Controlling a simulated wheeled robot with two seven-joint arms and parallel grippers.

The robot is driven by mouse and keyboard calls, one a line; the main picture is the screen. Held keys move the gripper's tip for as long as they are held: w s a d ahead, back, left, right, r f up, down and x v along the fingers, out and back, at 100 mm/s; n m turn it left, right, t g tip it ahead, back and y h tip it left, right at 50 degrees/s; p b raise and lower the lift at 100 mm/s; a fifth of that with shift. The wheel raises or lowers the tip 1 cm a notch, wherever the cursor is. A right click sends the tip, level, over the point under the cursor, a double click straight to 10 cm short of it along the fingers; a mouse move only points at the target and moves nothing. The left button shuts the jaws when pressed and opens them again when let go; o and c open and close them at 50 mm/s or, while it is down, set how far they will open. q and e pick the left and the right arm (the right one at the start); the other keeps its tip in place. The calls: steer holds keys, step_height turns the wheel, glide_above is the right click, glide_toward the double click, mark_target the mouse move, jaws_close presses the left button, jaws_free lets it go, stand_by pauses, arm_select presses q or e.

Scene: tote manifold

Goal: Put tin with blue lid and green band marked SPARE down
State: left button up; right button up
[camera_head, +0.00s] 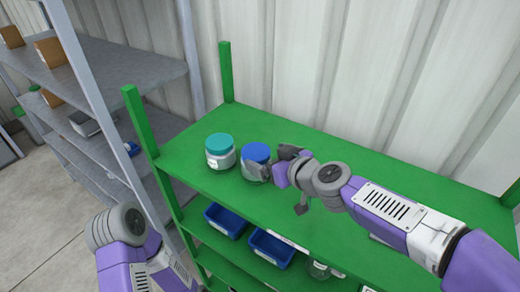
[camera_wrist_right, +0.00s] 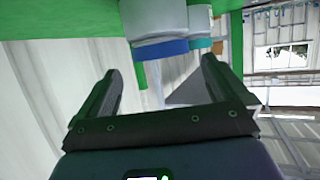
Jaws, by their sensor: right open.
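The tin with the blue lid (camera_head: 256,153) stands upright on the green top shelf, just right of a teal-lidded tin. Its band and marking cannot be made out. It shows upside down at the top of the right wrist view (camera_wrist_right: 153,18). My right gripper (camera_head: 272,163) is open at the right side of this tin. In the wrist view, the open fingers (camera_wrist_right: 160,70) have nothing between them, and the tin lies beyond their tips. My left arm enters at bottom left; its gripper does not show.
The teal-lidded tin (camera_head: 219,150) stands close on the left. The green shelf (camera_head: 400,180) is clear to the right, under my right arm. Green posts rise at its corners. Blue bins (camera_head: 272,248) and a glass jar (camera_head: 318,269) sit on the level below. A grey rack (camera_head: 120,70) stands left.

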steer(key=p+v, duration=0.1)
steer(key=v, duration=0.4)
steer(key=shift+s+d+r, duration=0.1)
steer(key=shift+s+d, duration=0.1)
steer(key=shift+s, duration=0.05)
